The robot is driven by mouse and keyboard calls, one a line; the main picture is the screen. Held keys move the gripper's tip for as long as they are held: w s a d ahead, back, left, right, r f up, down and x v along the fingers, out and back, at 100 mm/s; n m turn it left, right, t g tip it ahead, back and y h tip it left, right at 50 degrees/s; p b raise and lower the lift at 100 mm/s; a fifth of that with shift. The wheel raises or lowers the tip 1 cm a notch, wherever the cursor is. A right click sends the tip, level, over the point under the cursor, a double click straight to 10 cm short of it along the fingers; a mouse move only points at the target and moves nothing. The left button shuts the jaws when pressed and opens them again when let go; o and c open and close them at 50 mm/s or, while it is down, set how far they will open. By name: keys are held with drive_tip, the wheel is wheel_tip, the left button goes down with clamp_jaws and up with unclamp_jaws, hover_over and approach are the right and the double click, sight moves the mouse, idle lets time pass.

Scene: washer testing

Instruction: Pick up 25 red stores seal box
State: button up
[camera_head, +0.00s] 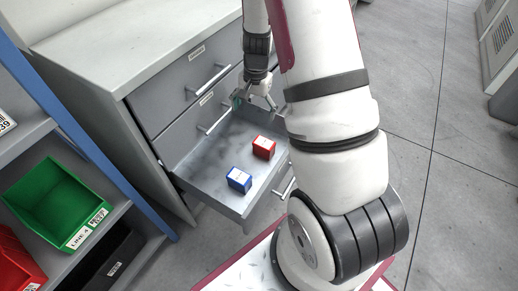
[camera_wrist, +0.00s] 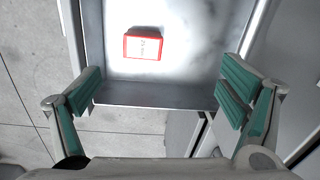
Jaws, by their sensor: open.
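The red seal box (camera_head: 263,147) sits in an open grey drawer (camera_head: 212,186), to the right of and behind a blue box (camera_head: 239,179). In the wrist view the red box (camera_wrist: 143,45) lies on the drawer floor with its white label up, beyond my fingertips. My gripper (camera_head: 256,103) is over the back part of the drawer in the head view. In the wrist view my gripper (camera_wrist: 160,90) is open and empty, its two green-padded fingers wide apart. The gap between the fingers faces the drawer wall and the box. The blue box is out of the wrist view.
The grey cabinet (camera_head: 133,48) with closed drawers stands behind the open drawer. At the left is a blue-framed shelf with a green bin (camera_head: 56,203) and a red bin (camera_head: 17,262). Drawer walls stand around the boxes. Grey floor (camera_head: 448,190) is clear at right.

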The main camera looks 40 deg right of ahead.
drive_tip(key=m+b, duration=0.1)
drive_tip(key=b, duration=0.1)
hover_over(263, 144)
drive_tip(key=shift+g, duration=0.3)
wheel_tip(263, 144, down, 10)
drive_tip(key=shift+w+r, duration=0.1)
drive_tip(key=shift+r, duration=0.15)
wheel_tip(263, 144, down, 7)
drive_tip(key=b, duration=0.2)
drive_tip(key=shift+b, duration=0.4)
drive_tip(key=shift+d+f+b, duration=0.2)
drive_tip(key=shift+f+b, duration=0.65)
drive_tip(key=shift+f, duration=0.75)
drive_tip(key=shift+d+f+b, duration=0.15)
drive_tip(key=shift+f+b, duration=0.65)
drive_tip(key=shift+f, duration=0.8)
drive_tip(key=shift+r, duration=0.1)
drive_tip(key=c, duration=1.3)
